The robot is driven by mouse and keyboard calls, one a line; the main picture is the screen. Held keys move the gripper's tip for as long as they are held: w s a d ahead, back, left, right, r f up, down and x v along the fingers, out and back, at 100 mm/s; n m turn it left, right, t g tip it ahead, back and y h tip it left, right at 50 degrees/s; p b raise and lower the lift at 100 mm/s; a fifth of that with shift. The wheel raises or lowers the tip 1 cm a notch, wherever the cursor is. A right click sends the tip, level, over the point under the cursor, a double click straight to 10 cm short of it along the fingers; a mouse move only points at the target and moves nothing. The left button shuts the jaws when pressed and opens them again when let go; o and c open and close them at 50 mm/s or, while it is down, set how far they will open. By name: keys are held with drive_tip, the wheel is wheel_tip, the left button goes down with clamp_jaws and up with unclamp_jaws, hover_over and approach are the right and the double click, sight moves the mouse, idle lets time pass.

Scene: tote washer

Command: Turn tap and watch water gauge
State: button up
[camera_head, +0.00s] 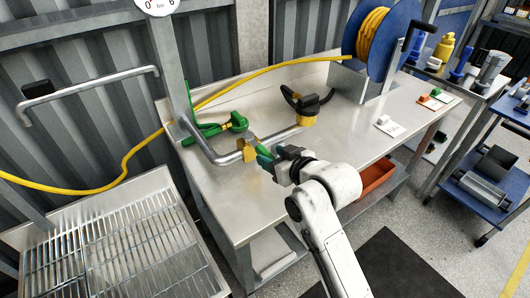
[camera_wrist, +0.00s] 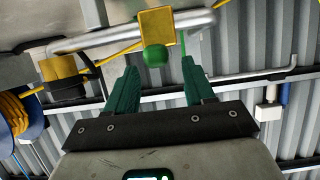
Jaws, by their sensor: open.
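The tap has a yellow body (camera_head: 247,152) on a bent metal pipe (camera_head: 222,157) above the steel bench. In the wrist view the yellow body (camera_wrist: 157,24) is just ahead of my gripper, with a round green knob (camera_wrist: 156,55) facing me. My gripper (camera_head: 262,157) is at the tap, its green fingers partly hiding it. In the wrist view my gripper (camera_wrist: 158,68) is open and empty, with the knob ahead between the lines of the two fingers; I cannot tell whether anything touches. The white round gauge (camera_head: 157,4) is cut off at the top edge; its needle cannot be read.
A green-handled tool (camera_head: 212,128) lies at the back of the bench (camera_head: 215,190). A black-handled yellow fitting (camera_head: 308,118) stands right of the tap. A yellow hose (camera_head: 265,72) runs to a blue reel (camera_head: 400,35). A slatted metal rack (camera_head: 120,250) is at lower left.

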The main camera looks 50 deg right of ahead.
sight(267, 154)
drive_tip(key=shift+x, duration=2.05)
clamp_jaws()
